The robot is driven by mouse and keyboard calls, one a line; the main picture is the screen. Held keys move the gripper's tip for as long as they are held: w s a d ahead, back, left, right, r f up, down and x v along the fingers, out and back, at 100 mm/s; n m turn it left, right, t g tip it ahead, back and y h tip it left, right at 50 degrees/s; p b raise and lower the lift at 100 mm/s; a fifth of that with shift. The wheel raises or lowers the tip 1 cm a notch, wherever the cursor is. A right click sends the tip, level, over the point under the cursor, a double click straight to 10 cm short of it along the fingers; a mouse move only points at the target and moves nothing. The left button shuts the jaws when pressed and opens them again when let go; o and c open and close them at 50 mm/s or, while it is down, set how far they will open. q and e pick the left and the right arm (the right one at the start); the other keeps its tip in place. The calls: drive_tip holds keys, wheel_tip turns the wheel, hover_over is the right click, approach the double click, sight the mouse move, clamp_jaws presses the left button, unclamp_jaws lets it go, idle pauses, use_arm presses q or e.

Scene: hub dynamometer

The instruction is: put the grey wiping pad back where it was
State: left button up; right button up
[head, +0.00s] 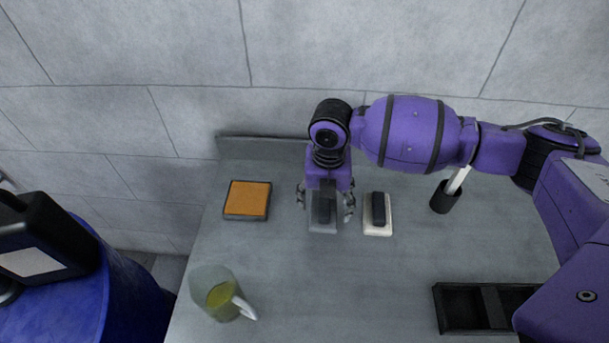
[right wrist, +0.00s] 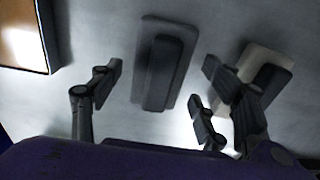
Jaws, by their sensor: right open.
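The grey wiping pad (head: 316,226), a grey slab with a dark block handle on top, lies on the bench below my right gripper (head: 325,207). The right gripper is open, with one finger to each side of the pad's handle in the head view and nothing held. In the right wrist view the grey pad (right wrist: 152,58) shows whole, ahead of the open right fingers (right wrist: 158,92) and apart from them. A similar white pad (head: 377,229) with a dark handle lies just right of it; a right finger partly covers that white pad (right wrist: 262,55) in the wrist view. My left gripper is not seen.
An orange-topped square tray (head: 247,199) lies left of the grey pad. A clear jug (head: 213,291) with yellowish liquid stands front left. A black cup (head: 441,200) holding a white-handled tool and a black divided tray (head: 452,310) are at right. The front middle is clear.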

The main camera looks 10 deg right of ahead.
sight(325, 203)
wheel_tip(325, 203, up, 11)
drive_tip(key=shift+f, duration=0.2)
drive_tip(key=shift+f, duration=0.1)
idle(0.5)
